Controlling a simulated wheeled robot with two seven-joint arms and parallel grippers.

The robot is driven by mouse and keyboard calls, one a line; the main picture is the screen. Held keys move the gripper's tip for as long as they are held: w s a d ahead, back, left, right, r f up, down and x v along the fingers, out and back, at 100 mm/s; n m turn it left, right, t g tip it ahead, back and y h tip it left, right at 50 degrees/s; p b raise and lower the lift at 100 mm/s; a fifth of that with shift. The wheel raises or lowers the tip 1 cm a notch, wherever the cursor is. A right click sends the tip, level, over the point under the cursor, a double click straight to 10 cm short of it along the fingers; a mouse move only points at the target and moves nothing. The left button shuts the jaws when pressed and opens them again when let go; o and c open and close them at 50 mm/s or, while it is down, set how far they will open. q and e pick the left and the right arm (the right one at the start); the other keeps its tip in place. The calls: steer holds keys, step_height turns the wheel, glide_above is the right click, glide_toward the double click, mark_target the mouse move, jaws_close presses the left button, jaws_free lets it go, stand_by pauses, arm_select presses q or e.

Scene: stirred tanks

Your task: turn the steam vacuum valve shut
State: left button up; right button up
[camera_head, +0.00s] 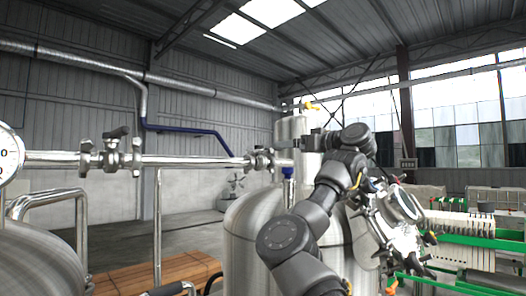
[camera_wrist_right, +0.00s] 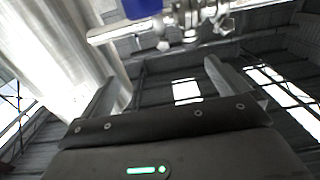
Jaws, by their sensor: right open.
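A steel pipe (camera_head: 190,161) runs across the head view and carries two valves with small handles. One valve (camera_head: 112,152) is at the left, and the other valve (camera_head: 259,159) is near the pipe's right end. I cannot tell by label which is the steam vacuum valve. My right gripper (camera_head: 300,142) is just right of the right-hand valve, with a gap. In the wrist view my right gripper (camera_wrist_right: 162,76) is open with nothing between its fingers. Metal valve parts (camera_wrist_right: 187,22) show beyond and above the fingers there. My left gripper is not in view.
A large steel tank (camera_head: 252,225) stands below the right-hand valve, with a blue fitting (camera_head: 289,172) above it. A round gauge (camera_head: 8,153) is at the left edge. Another tank (camera_head: 35,265) and a bent pipe (camera_head: 80,215) are at lower left. Wooden planks (camera_head: 175,268) lie low behind.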

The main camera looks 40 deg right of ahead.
mark_target(271, 148)
steer(key=w+p, duration=0.2)
steer(key=w, duration=0.1)
steer(key=w+p, duration=0.2)
steer(key=w, duration=0.1)
steer(key=w+p, duration=0.3)
steer(key=shift+w+a+r, duration=0.15)
steer(key=shift+a+r, duration=0.1)
steer(key=shift+w+f, duration=0.25)
steer(key=shift+w, duration=0.25)
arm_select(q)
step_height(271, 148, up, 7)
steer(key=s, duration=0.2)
arm_select(e)
steer(key=shift+s, duration=0.1)
steer(key=shift+c, duration=0.4)
